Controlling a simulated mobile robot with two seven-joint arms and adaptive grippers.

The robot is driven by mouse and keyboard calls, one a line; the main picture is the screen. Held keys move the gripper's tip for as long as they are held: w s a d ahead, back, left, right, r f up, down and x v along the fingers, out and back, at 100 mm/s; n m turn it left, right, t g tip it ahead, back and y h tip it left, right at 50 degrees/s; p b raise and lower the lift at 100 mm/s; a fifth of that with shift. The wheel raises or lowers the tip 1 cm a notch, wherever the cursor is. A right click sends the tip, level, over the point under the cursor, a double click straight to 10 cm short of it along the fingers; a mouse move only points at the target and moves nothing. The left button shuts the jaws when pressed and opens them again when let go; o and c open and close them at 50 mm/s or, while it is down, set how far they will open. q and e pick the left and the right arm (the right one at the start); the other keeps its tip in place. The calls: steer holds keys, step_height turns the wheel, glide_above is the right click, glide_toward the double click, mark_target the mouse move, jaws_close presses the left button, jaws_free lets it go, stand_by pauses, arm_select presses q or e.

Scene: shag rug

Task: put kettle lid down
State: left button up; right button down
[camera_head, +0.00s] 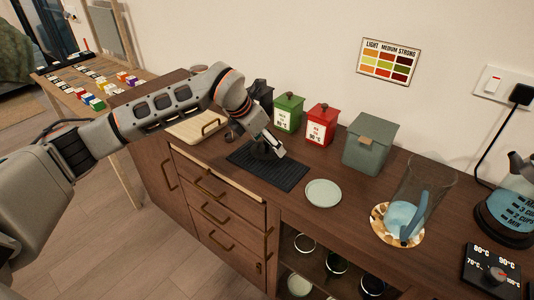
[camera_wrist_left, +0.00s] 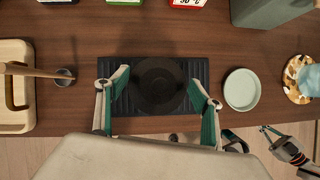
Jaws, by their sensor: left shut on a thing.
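My left gripper (camera_head: 272,150) is low over a black ribbed mat (camera_head: 290,174) on the wooden counter. In the left wrist view its fingers (camera_wrist_left: 160,80) are on either side of a dark round thing (camera_wrist_left: 158,88), which looks like the kettle lid, and are shut on it. In the head view the gripper mostly hides this dark thing, and I cannot tell whether it touches the mat. A glass kettle (camera_head: 505,212) with blue water stands at the far right. My right gripper (camera_wrist_left: 274,138) shows partly at the lower right of the wrist view; its opening is unclear.
A pale green saucer (camera_head: 323,193) lies right of the mat. Green (camera_head: 288,112), red (camera_head: 322,125) and grey-green (camera_head: 370,144) canisters stand behind. A wooden tray (camera_head: 196,127) lies left. A glass pitcher (camera_head: 428,190) stands right, with a temperature dial (camera_head: 492,273) nearby.

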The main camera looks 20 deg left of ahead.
mark_target(264, 150)
arm_select(q)
steer(key=shift+f, duration=2.15)
steer(key=shift+f, duration=0.15)
steer(key=o, duration=1.1)
steer(key=shift+r, duration=0.3)
steer(key=v, duration=1.1)
steer(key=shift+s+a+r, duration=0.2)
steer(key=shift+r, duration=0.1)
